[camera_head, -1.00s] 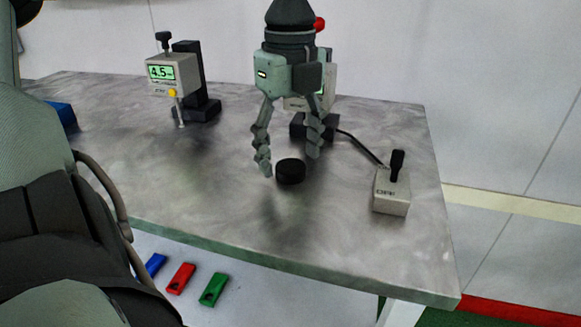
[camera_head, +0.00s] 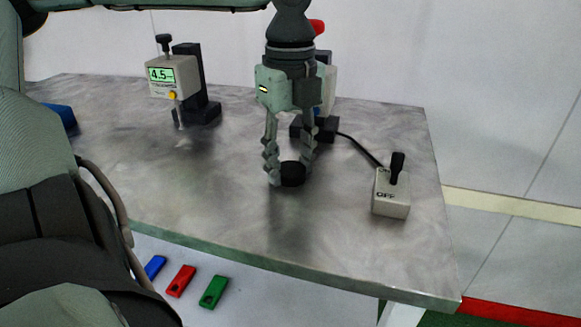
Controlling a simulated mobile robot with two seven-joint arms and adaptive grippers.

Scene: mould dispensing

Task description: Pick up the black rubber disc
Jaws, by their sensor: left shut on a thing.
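The black rubber disc (camera_head: 292,174) is at the middle of the grey table, in front of the device with the red part. My left gripper (camera_head: 288,172) points down from above and is shut on the disc, with one finger on each side of it. The disc seems to be at or just above the table surface; I cannot tell which. My right gripper is not in view.
A gauge reading 4.5 (camera_head: 172,76) stands at the back left. A switch box (camera_head: 391,191) with a black lever stands to the right, with a cable to the device behind my gripper. Blue, red (camera_head: 180,281) and green (camera_head: 213,291) blocks lie lower, below the table's front edge.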

